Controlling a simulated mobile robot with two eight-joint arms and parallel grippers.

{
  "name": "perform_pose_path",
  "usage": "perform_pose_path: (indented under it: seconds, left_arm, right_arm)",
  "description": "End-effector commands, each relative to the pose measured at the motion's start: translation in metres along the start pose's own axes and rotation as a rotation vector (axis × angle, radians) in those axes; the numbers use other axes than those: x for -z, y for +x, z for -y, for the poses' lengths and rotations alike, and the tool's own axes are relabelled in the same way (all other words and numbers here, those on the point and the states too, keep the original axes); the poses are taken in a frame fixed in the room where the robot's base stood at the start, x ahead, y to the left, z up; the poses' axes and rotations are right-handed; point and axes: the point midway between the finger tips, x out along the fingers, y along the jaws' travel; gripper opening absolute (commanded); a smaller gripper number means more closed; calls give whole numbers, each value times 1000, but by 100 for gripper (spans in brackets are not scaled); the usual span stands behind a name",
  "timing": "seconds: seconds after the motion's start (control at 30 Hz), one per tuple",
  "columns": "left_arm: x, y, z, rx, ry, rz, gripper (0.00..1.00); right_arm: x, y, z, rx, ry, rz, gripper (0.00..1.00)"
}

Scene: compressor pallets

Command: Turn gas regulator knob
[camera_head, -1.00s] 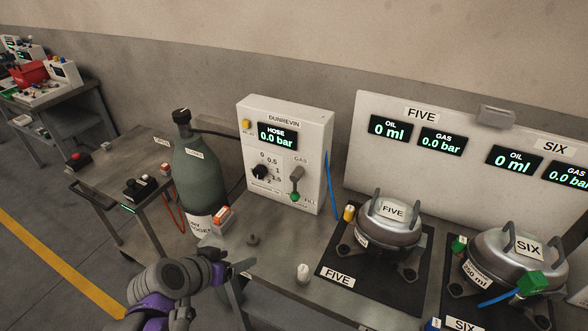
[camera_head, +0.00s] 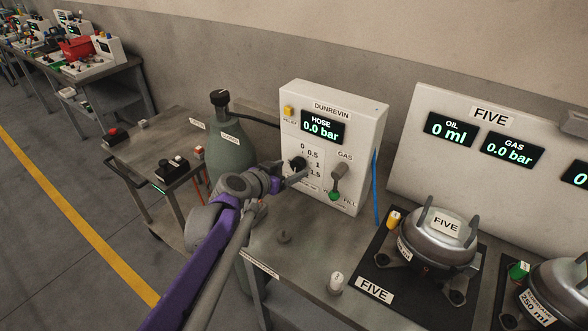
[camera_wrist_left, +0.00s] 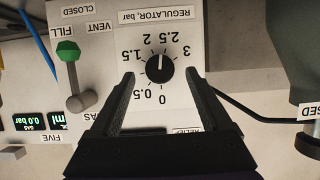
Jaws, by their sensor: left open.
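The gas regulator knob (camera_head: 298,163) is a round black dial on the front of the white DUNREVIN box (camera_head: 345,110). In the left wrist view, which is upside down, the knob (camera_wrist_left: 160,68) lies between my finger tips, with a visible gap on each side. Its white mark points up in that picture, toward the gap between 2 and 2.5. My left gripper (camera_head: 296,177) is open and empty, reaching to the box front just below the knob in the head view. The HOSE display (camera_head: 322,127) reads 0.0 bar. My right gripper is out of view.
A grey lever (camera_head: 339,172) and green knob (camera_head: 335,195) sit right of the regulator. A yellow button (camera_head: 289,112) is above it. A gas cylinder (camera_head: 225,135) stands at left, close to my arm. A compressor (camera_head: 438,240) stands on a black mat at right.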

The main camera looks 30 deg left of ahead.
Motion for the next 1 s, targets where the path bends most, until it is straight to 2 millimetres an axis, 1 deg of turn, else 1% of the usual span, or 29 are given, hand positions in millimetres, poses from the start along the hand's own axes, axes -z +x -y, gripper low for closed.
perform_pose_path:
  seconds: [0.03,0.1,0.2,0.33,0.53,0.57,0.7,0.87,0.9,1.0]
  left_arm:
    - [-1,9,0,-1,0,0,82]
    - [0,16,0,-1,1,0,82]
    - [0,24,0,-1,0,0,82]
    - [0,27,0,0,0,0,82]
    - [0,27,0,0,0,0,82]
    - [0,27,0,0,0,0,78]
    - [0,27,0,0,0,0,53]
    - [0,27,0,0,0,0,24]
    - [0,27,0,0,0,0,17]
    - [0,27,0,0,0,0,0]
  right_arm:
    - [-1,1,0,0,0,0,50]
    - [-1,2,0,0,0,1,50]
    - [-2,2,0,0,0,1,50]
    - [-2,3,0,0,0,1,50]
    - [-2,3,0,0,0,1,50]
    - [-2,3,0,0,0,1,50]
    - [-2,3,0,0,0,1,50]
    - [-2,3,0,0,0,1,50]
    - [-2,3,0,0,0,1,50]
    - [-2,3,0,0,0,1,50]
